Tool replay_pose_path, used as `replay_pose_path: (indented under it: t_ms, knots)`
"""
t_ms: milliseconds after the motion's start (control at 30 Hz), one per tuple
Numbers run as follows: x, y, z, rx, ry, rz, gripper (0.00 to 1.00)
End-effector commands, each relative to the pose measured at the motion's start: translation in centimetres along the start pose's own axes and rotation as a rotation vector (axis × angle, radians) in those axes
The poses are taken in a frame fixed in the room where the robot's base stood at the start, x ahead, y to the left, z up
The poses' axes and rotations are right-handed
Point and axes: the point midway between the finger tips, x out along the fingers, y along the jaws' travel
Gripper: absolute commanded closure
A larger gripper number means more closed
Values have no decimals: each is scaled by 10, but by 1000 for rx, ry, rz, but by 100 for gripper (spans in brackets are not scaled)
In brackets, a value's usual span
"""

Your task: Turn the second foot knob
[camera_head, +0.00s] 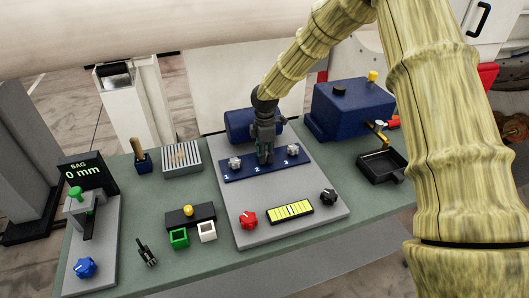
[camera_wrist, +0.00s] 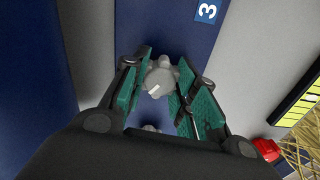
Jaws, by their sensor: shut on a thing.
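The blue strip (camera_head: 266,166) with the labels 1, 2 and 3 lies on the grey plate. Grey foot knobs 1 (camera_head: 235,162) and 3 (camera_head: 293,150) show at its two ends. My gripper (camera_head: 266,156) points down at the middle of the strip, by label 2, and covers the second foot knob there. In the wrist view the second foot knob (camera_wrist: 160,79), grey and lobed with a white mark, sits between the green finger pads, which are shut on it. The finger pads hide part of its sides. Label 3 (camera_wrist: 207,10) shows at the wrist view's top.
A dark blue cylinder (camera_head: 240,127) lies just behind the strip. A red knob (camera_head: 248,220), a yellow bar panel (camera_head: 290,211) and a black knob (camera_head: 328,196) are in front. A blue box (camera_head: 350,108) stands to the right. The SAG display (camera_head: 80,172) reads 0 mm.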

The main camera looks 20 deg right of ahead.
Motion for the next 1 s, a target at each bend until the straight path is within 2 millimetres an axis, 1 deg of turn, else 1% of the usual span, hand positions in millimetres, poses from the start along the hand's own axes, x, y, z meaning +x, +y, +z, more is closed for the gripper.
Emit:
replay_pose_path:
  t_ms: [33,200,400,700,1000]
  knots:
    - [-4,3,4,-33,-2,5,96]
    - [-4,4,4,-153,-4,5,96]
    - [-4,4,5,-252,-5,6,95]
    - [-4,5,4,-315,-5,7,95]
    - [-4,5,4,-319,-5,8,95]
